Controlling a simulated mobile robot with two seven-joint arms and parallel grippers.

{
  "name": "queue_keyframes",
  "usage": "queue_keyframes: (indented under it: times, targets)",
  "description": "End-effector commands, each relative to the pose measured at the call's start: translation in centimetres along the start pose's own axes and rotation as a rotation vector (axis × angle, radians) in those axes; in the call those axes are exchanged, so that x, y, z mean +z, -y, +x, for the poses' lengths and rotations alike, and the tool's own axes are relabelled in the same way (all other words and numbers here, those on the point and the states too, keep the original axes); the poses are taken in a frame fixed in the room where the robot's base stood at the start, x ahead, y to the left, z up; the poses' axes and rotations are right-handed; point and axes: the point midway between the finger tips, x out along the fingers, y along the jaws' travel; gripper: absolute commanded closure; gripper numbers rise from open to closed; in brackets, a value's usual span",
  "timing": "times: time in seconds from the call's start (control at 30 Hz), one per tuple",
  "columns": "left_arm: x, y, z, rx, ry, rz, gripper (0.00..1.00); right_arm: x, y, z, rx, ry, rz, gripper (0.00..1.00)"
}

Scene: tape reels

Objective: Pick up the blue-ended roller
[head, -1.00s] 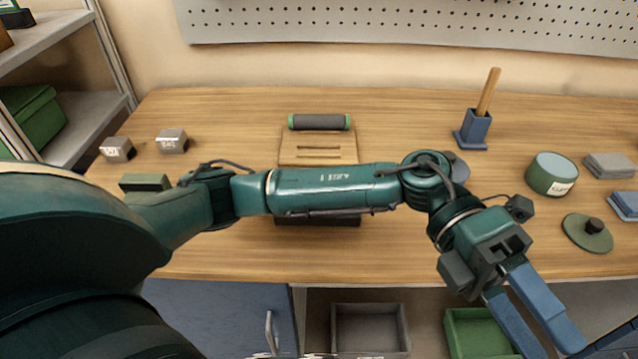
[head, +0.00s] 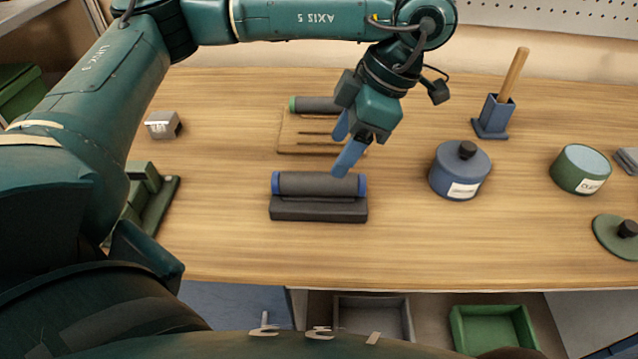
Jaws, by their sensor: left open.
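The blue-ended roller (head: 318,184) is a dark grey cylinder with a blue cap at each end. It lies level on a dark block-shaped rest (head: 318,211) near the middle of the bench. My left gripper (head: 345,150) is open and empty, with its blue fingers pointing down. It is over the far right part of the roller, and one fingertip appears close to the roller's right end. I cannot tell whether they touch. My right gripper is not in view.
A green-ended roller (head: 313,104) lies behind on a slotted wooden board (head: 295,132), partly hidden by my gripper. A blue lidded pot (head: 460,172) stands to the right. Further right are a blue holder with a wooden handle (head: 494,115) and a green pot (head: 580,170).

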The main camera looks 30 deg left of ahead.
Motion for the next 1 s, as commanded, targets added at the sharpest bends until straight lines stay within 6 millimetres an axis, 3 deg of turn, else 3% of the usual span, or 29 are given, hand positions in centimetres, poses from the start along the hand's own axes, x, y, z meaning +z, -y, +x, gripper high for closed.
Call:
queue_keyframes:
  times: [0.03,0.33,0.6,0.9,1.0]
  targets:
    - [0.0,0.0,1.1,-0.004,-0.001,0.001,0.39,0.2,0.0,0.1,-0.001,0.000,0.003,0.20]
    - [0.0,0.0,3.5,-0.004,0.001,0.001,0.39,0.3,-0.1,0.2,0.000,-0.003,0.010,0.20]
    - [0.0,-0.1,7.4,-0.004,0.001,0.002,0.39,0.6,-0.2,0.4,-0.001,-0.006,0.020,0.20]
    - [0.0,-0.2,7.8,-0.001,0.003,0.001,0.39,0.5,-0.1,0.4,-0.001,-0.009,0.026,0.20]
    - [0.0,-0.2,7.8,-0.001,0.003,0.002,0.47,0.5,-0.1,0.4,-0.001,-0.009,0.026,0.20]
